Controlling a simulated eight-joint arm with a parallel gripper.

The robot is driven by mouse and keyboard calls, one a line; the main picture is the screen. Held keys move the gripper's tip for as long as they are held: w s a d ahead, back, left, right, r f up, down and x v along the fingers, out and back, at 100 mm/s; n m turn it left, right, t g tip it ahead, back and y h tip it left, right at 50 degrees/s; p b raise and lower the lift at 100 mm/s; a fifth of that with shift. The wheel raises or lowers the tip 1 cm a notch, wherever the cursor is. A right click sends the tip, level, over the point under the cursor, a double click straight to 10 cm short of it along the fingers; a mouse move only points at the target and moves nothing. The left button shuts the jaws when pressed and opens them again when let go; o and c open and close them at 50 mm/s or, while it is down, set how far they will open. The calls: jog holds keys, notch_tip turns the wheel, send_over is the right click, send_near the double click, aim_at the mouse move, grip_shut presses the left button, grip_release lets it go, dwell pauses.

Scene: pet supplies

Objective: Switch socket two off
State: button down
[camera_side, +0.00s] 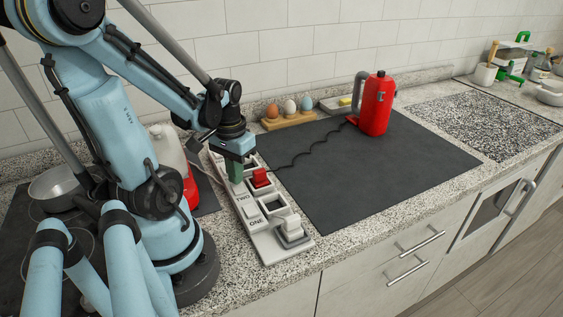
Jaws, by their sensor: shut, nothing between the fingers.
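A light grey socket strip (270,247) lies along the left edge of the dark mat. It has the labels "ONE" and "TWO" near its front end. The empty-looking frame beside "TWO" (272,206) is pale with a dark inside. A raised white block (291,226) sits near "ONE". A red block (261,178) stands farther back on the strip. I cannot tell which socket the red block belongs to. My gripper (235,178) points down over the strip, just left of the red block, shut and empty. It hides part of the strip's far end; contact is unclear.
A red kettle-like container (376,104) stands on the dark mat (365,170), with a dark cord running toward the strip. An egg holder (288,121) stands behind. The mat's middle is clear.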

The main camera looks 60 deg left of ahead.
jog(key=shift+f, duration=0.4)
jog(key=shift+r, duration=3.55)
